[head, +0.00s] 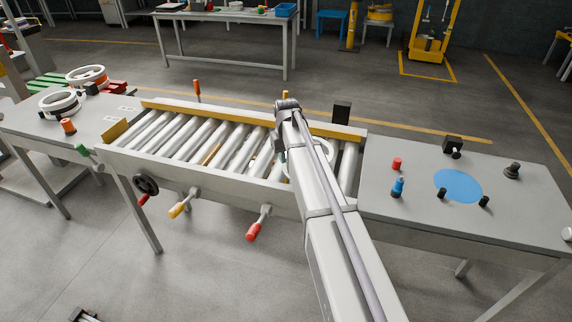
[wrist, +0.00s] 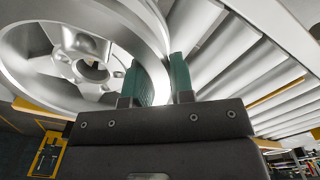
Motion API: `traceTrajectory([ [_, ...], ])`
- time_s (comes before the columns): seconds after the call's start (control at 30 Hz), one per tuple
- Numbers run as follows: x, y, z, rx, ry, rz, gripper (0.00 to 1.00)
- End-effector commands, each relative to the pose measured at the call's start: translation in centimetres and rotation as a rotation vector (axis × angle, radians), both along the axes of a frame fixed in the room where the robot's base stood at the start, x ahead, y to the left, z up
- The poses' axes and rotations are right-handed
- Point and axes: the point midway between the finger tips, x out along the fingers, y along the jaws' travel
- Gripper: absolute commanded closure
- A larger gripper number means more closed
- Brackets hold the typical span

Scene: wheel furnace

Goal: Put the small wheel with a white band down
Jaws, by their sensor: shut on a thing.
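My gripper (wrist: 162,82) shows in the wrist view with two green finger pads, shut on the rim of a wheel. The wheel (wrist: 105,25) is pale silver-white, with spokes and a round hub hole, and fills the upper left of that view. I cannot make out its white band clearly. In the head view my arm covers the gripper and most of the wheel; a pale rim part (head: 287,166) shows beside the arm, over the right part of the roller conveyor (head: 125,151). I cannot tell whether the wheel touches the rollers.
The right table (head: 530,212) bears a flat blue disc (head: 458,185), a blue-topped item (head: 398,187), a red piece (head: 397,163) and several black pegs. On the left table, two other wheels (head: 58,104) (head: 87,76) rest. Yellow side rails and coloured handles edge the conveyor.

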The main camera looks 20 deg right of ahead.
Motion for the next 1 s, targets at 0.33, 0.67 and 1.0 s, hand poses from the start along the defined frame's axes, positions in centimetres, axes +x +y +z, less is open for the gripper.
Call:
traceTrajectory([
  [0.33, 0.0, 0.0, -0.5, -0.001, 0.000, 0.000, 1.00],
  [0.67, 0.0, 0.0, -0.4, 0.000, 0.000, 0.000, 0.52],
  [1.0, 0.0, 0.0, 0.9, 0.000, 0.000, 0.000, 0.52],
])
